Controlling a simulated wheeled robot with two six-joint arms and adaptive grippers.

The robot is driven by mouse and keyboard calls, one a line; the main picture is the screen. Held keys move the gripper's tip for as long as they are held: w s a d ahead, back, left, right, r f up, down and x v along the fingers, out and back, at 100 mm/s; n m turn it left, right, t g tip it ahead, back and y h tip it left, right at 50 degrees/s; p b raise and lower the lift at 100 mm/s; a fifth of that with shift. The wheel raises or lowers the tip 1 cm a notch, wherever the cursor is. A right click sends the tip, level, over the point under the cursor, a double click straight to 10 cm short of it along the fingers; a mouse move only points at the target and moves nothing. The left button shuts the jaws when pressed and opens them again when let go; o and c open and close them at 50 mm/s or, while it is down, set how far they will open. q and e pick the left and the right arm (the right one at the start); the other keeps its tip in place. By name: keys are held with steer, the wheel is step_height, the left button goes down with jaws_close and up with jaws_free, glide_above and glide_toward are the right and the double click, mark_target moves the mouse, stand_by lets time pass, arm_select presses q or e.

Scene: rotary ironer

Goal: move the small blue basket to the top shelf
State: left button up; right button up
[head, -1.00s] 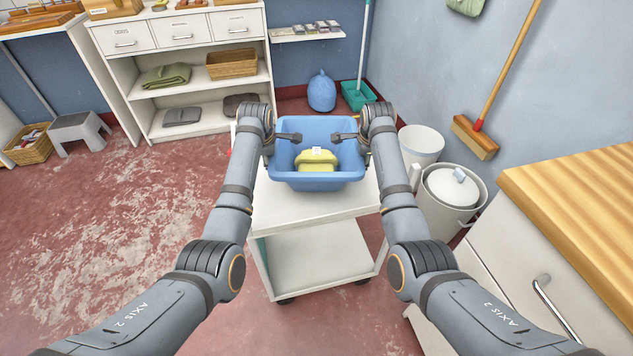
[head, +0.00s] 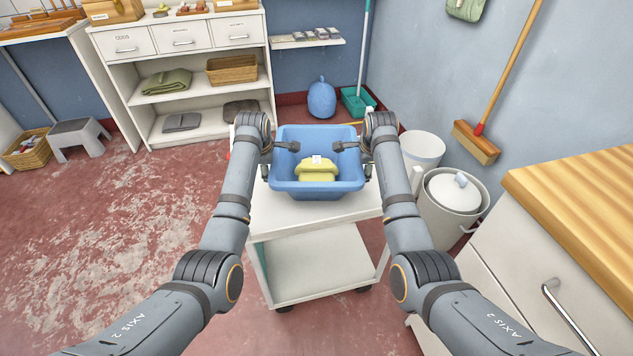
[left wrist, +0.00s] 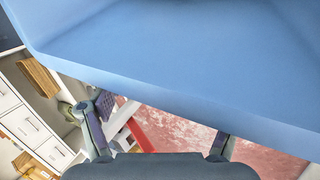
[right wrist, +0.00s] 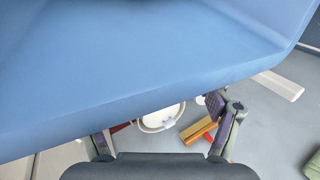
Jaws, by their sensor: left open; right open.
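The small blue basket (head: 317,191) is on the top of a white cart (head: 282,212) in the head view, with a yellow folded item (head: 316,171) bearing a white tag inside it. My left gripper (head: 285,147) is open at its left side. My right gripper (head: 347,147) is open at its right side. The basket's blue wall fills the upper part of the left wrist view (left wrist: 170,50) and right wrist view (right wrist: 150,60). Whether the fingers touch it I cannot tell. The white shelf unit (head: 132,97) stands at the back left.
The unit's upper open shelf holds a green folded cloth (head: 167,82) and a wicker basket (head: 232,70), with bare room between. A small wall shelf (head: 306,43) holds several items. White bins (head: 452,193) and a wood-topped counter (head: 590,195) stand right.

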arm_select(q)
steer(key=v, duration=1.2)
arm_select(e)
steer(key=v, duration=1.2)
